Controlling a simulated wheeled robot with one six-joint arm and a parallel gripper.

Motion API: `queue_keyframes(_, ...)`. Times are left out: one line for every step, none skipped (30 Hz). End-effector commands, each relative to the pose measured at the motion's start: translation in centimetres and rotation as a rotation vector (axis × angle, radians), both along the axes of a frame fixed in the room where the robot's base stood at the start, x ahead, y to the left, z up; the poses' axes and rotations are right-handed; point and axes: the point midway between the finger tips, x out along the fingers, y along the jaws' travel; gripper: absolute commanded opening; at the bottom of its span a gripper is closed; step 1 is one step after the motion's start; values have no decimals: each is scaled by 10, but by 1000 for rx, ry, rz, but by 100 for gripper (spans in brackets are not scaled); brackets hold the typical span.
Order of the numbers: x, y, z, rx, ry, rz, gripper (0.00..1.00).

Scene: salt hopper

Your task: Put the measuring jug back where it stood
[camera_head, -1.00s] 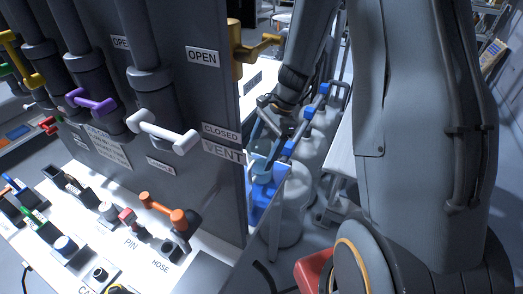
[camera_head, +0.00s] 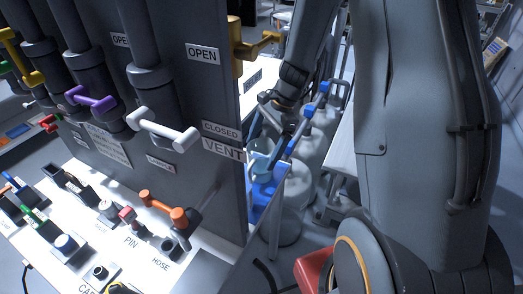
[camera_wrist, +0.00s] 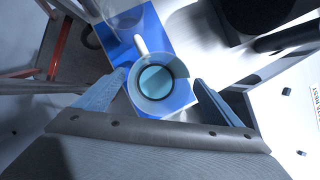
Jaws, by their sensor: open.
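The measuring jug (camera_wrist: 156,82) is a clear round vessel, with blue showing inside and a white handle (camera_wrist: 140,44) towards the top of the wrist view. It appears upright over a blue square (camera_wrist: 112,36) on a white surface. In the head view the jug (camera_head: 261,163) is partly hidden beside the panel's right edge. My gripper (camera_wrist: 161,82) is open, with one blue finger on each side of the jug in the wrist view. I cannot tell whether either finger touches it. In the head view my gripper (camera_head: 275,128) is above the jug.
A grey panel (camera_head: 215,110) with coloured handles and a VENT label stands close left of the jug. Pale cylinders (camera_head: 288,215) stand below and behind it. A white bench top (camera_head: 205,262) with small fittings lies in front of the panel.

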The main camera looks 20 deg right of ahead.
Motion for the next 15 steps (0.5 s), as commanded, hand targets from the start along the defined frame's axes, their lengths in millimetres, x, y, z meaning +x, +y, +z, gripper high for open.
queue_keyframes(1, -3, 6, 1, -3, -1, 89)
queue_keyframes(2, -5, 10, 0, -4, -1, 89)
queue_keyframes(2, -8, 16, -1, -5, -1, 89)
queue_keyframes(2, -10, 21, -1, -5, -3, 89)
queue_keyframes(3, -13, 27, -2, -6, -2, 89)
queue_keyframes(3, -16, 35, -1, -5, -1, 89)
queue_keyframes(3, -18, 41, -2, -6, -2, 89)
queue_keyframes(3, -21, 46, -1, -5, -1, 89)
queue_keyframes(3, -24, 54, -2, -6, -2, 89)
queue_keyframes(3, -26, 60, -1, -5, -2, 89)
queue_keyframes(3, -29, 65, -2, -5, -2, 89)
queue_keyframes(3, -31, 72, -1, -4, -2, 89)
queue_keyframes(3, -33, 77, -1, -4, -1, 89)
queue_keyframes(3, -35, 81, 0, -4, -1, 89)
queue_keyframes(3, -37, 86, -1, -3, -1, 89)
